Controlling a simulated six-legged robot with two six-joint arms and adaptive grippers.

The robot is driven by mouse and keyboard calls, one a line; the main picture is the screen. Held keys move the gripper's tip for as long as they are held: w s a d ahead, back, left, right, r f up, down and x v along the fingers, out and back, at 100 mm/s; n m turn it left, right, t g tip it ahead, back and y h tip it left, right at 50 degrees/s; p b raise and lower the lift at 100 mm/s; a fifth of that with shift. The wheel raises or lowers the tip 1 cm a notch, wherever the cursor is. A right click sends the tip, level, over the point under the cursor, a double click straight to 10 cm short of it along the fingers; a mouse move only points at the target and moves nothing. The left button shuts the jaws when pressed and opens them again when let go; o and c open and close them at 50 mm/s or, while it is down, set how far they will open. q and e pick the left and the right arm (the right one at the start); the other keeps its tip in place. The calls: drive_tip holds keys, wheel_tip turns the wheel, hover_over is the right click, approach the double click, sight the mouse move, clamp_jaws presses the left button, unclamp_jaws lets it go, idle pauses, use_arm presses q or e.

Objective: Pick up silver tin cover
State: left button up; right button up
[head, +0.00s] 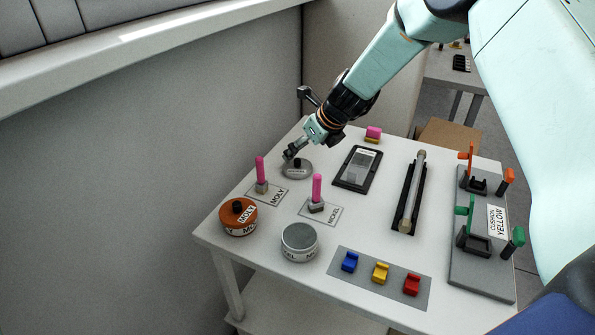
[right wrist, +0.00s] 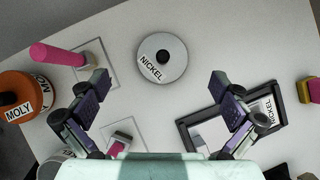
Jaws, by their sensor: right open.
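The silver tin cover (head: 300,173) is a round grey disc with a dark knob, lying flat on the white table. In the right wrist view the cover (right wrist: 176,70) bears a NICKEL label and lies just beyond the fingertips, between their lines. My right gripper (head: 293,150) is open and empty, close above the cover; its spread fingers also show in the right wrist view (right wrist: 160,84). The silver tin (head: 299,239) stands uncovered by this disc, nearer the table's front. My left gripper is not in view.
An orange tin (head: 238,222) labelled MOLY stands at the left. Pink-handled brushes (head: 317,190) stand upright on label cards near the cover. A dark framed panel (head: 357,168), a rod in a black holder (head: 412,195) and a grey rack (head: 472,265) stand to the right.

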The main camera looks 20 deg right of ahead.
sight(298, 159)
drive_tip(key=b+x, duration=0.1)
drive_tip(key=x, duration=0.5)
drive_tip(key=shift+w+d+f+b, duration=0.15)
drive_tip(key=shift+w+f+b, duration=0.05)
drive_tip(key=shift+f+b, duration=0.2)
drive_tip(key=shift+c, duration=0.4)
drive_tip(key=shift+r, duration=0.1)
drive_tip(key=c, duration=1.1)
wheel_tip(298, 159, up, 9)
drive_tip(key=p, duration=0.3)
drive_tip(key=shift+r, duration=0.1)
drive_tip(key=shift+r+p, duration=0.35)
drive_tip(key=shift+r, duration=0.05)
